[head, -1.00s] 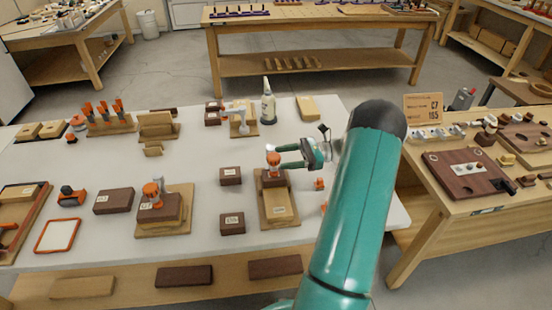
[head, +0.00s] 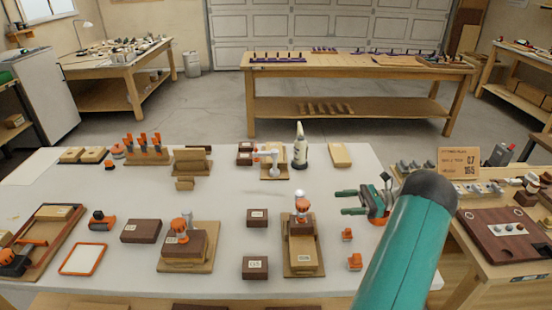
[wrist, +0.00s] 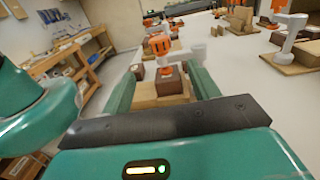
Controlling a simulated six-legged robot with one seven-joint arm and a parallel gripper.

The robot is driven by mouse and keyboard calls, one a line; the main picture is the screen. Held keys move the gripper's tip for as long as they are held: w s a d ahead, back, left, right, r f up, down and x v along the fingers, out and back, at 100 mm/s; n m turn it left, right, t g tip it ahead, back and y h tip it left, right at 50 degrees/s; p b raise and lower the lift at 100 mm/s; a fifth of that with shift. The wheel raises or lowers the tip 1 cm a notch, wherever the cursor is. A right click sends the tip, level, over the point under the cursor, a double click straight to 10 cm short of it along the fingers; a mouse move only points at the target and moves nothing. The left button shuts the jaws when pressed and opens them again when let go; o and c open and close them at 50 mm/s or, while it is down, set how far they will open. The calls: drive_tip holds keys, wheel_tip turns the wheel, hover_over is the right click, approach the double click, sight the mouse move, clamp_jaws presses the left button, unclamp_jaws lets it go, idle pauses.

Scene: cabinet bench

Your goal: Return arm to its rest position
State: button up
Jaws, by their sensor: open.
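My gripper (head: 350,201) is at the right end of the white bench (head: 337,245) in the head view, its two green fingers pointing left. The fingers are apart with nothing between them. Left of it, and clear of it, stands a wooden fixture (head: 304,262) with a brown block and an orange-and-white knob tool (head: 302,204) on top. My green arm rises at the right of the head view.
Two small orange pieces (head: 354,262) lie on the bench below my gripper. A side bench (head: 480,283) with a dark board (head: 505,232) and a sign (head: 459,163) is at the right. Open floor lies behind the bench.

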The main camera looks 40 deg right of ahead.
drive_tip(key=w+a+r+n+g, duration=0.1)
drive_tip(key=a+r, duration=0.1)
drive_tip(key=a, duration=0.1)
drive_tip(key=w+a+r+n+g+h, duration=0.1)
drive_tip(key=w+a+r+g, duration=0.1)
drive_tip(key=a, duration=0.2)
drive_tip(key=w+a+r+n+g+h, duration=0.1)
drive_tip(key=w+a+r+n, duration=0.1)
drive_tip(key=a, duration=0.2)
drive_tip(key=shift+w+a+r+g, duration=0.1)
drive_tip(key=shift+w+r+g, duration=0.1)
drive_tip(key=shift+r+g, duration=0.1)
drive_tip(key=s+a+r+n+g+h, duration=0.1)
drive_tip(key=s+a+r+n+h, duration=0.2)
drive_tip(key=a, duration=0.5)
drive_tip(key=a+r+n+g+h, duration=0.2)
drive_tip(key=a+r+n+h, duration=0.15)
drive_tip(key=a, duration=0.45)
drive_tip(key=s+a+r+n+g+h, duration=0.1)
drive_tip(key=s+a+r+n+h, duration=0.2)
drive_tip(key=a, duration=0.4)
drive_tip(key=s+a+r+n+t+h, duration=0.2)
drive_tip(key=s+a+n+t+h, duration=0.2)
drive_tip(key=s+a+n, duration=0.4)
drive_tip(key=shift+s+a+n+t, duration=0.3)
drive_tip(key=shift+n+t, duration=0.2)
drive_tip(key=shift+n, duration=0.85)
